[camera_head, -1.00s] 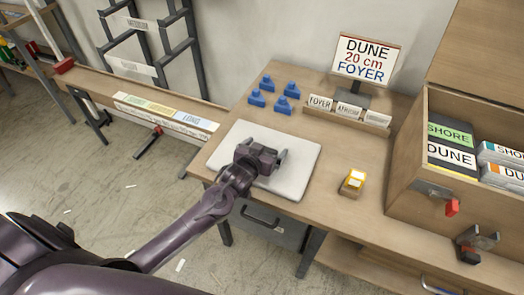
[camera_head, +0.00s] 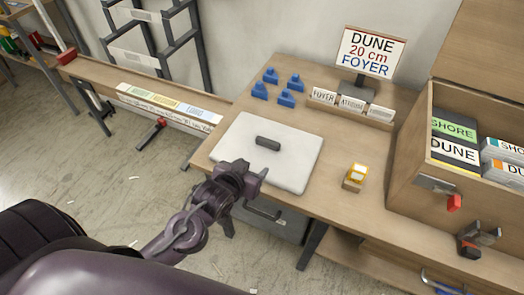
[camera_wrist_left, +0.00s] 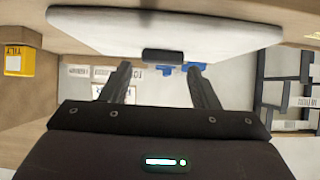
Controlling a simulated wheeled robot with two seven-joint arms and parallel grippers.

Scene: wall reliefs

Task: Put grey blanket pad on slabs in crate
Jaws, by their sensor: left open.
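The pale grey blanket pad (camera_head: 285,165) lies flat on the wooden table, with a dark grip block (camera_head: 268,143) on its top. The pad also shows at the top of the left wrist view (camera_wrist_left: 110,30). My left gripper (camera_head: 254,177) is open and empty at the pad's front left edge, apart from the grip block. Its two fingers (camera_wrist_left: 158,78) point towards the block in the wrist view. The wooden crate (camera_head: 405,178) stands open at the right with slabs (camera_head: 455,151) labelled SHORE and DUNE inside. My right gripper is not in view.
A sign (camera_head: 367,52) reads DUNE 20 cm FOYER. Several blue pieces (camera_head: 270,76) and a card holder (camera_head: 350,107) stand behind the pad. A small yellow-topped block (camera_head: 355,176) sits between pad and crate. A red latch (camera_head: 454,202) is on the crate front.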

